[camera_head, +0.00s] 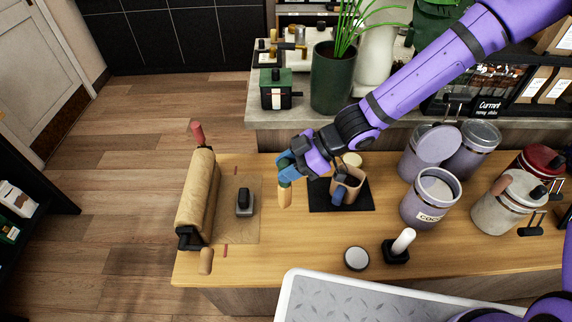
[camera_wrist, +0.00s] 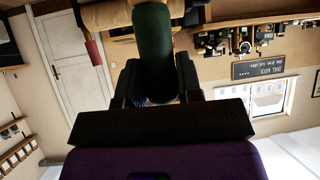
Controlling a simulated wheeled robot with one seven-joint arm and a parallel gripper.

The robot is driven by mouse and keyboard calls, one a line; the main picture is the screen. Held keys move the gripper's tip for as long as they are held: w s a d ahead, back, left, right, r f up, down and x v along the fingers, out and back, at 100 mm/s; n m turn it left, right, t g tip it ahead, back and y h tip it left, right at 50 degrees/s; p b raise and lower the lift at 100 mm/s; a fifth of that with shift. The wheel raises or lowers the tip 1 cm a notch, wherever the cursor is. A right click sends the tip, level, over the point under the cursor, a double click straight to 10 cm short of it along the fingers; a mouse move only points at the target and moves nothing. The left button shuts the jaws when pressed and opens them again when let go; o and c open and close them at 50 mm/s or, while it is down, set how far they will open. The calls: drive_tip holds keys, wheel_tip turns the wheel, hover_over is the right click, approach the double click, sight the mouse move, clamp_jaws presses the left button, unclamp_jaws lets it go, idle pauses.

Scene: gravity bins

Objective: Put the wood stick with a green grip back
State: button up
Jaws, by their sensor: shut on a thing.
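My gripper (camera_head: 287,165) is shut on the wood stick (camera_head: 285,196) and holds it upright over the wooden counter, left of the black mat. The pale wood end points down; whether it touches the counter is unclear. In the wrist view the dark green grip (camera_wrist: 153,55) sits between my two fingers (camera_wrist: 156,85). A tan cup-like holder (camera_head: 358,183) stands on the black mat (camera_head: 322,202), to the right of the stick. The holder's inside looks dark and is only partly visible.
A paper roll (camera_head: 196,190) with a red handle stands at the counter's left, with a small grey-black object (camera_head: 244,203) beside it. Several canisters (camera_head: 430,197) fill the right. A round lid (camera_head: 357,258) and a white-handled tamper-like tool (camera_head: 401,245) lie in front.

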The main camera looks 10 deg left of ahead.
sight(287, 185)
drive_tip(key=shift+a+f, duration=0.1)
drive_tip(key=shift+f, duration=3.45)
drive_tip(key=o, duration=1.1)
drive_tip(key=v, duration=1)
drive_tip(key=shift+w+d+r, duration=0.1)
drive_tip(key=shift+d+r, duration=0.1)
drive_tip(key=shift+d, duration=0.1)
